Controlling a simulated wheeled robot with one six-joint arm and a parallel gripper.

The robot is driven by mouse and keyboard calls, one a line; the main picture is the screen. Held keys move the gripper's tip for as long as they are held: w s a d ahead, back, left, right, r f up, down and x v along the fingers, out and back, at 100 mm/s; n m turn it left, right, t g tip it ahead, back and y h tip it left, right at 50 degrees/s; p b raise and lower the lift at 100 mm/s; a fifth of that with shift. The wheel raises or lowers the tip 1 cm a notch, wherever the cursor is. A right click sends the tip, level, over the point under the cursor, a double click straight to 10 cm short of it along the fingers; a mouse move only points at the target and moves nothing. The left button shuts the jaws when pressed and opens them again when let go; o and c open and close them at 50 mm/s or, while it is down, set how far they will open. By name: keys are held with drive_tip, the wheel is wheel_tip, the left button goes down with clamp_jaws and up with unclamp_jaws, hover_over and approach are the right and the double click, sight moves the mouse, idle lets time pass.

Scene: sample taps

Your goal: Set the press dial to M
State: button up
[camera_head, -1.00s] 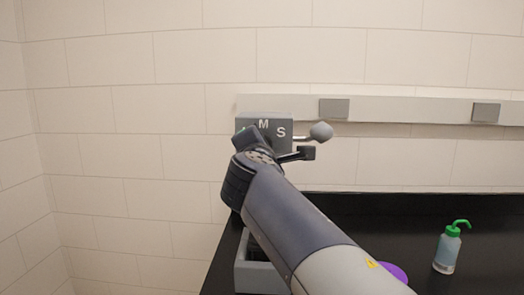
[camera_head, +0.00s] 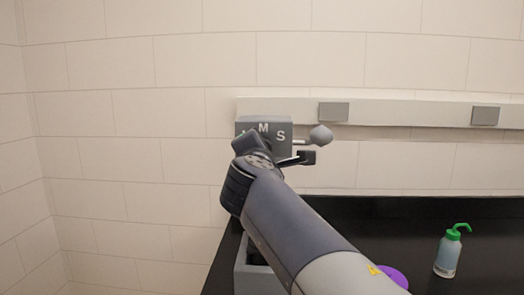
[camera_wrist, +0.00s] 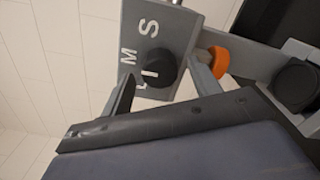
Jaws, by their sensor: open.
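The press (camera_head: 275,121) is a grey box at the wall, with white letters M and S showing in the head view; my arm covers its lower left. In the wrist view the press face (camera_wrist: 174,38) appears turned, with S, M and a partly hidden L beside a round dark dial (camera_wrist: 160,64). A white mark on the dial seems to point toward the L. My gripper (camera_wrist: 165,70) is open, one grey finger on each side of the dial; I cannot tell whether either touches it. In the head view my arm hides the dial.
A grey rounded lever knob (camera_head: 320,136) sticks out right of the press. An orange part (camera_wrist: 219,62) shows beside the right finger. A grey bin (camera_head: 243,272), a purple object (camera_head: 394,275) and a green-topped bottle (camera_head: 447,254) are on the black bench (camera_head: 390,225).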

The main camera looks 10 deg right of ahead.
drive_tip(key=b+v, duration=0.1)
drive_tip(key=v, duration=0.9)
drive_tip(key=shift+s, duration=0.3)
drive_tip(key=p+x, duration=0.1)
drive_tip(key=x, duration=0.9)
drive_tip(key=shift+w, duration=0.4)
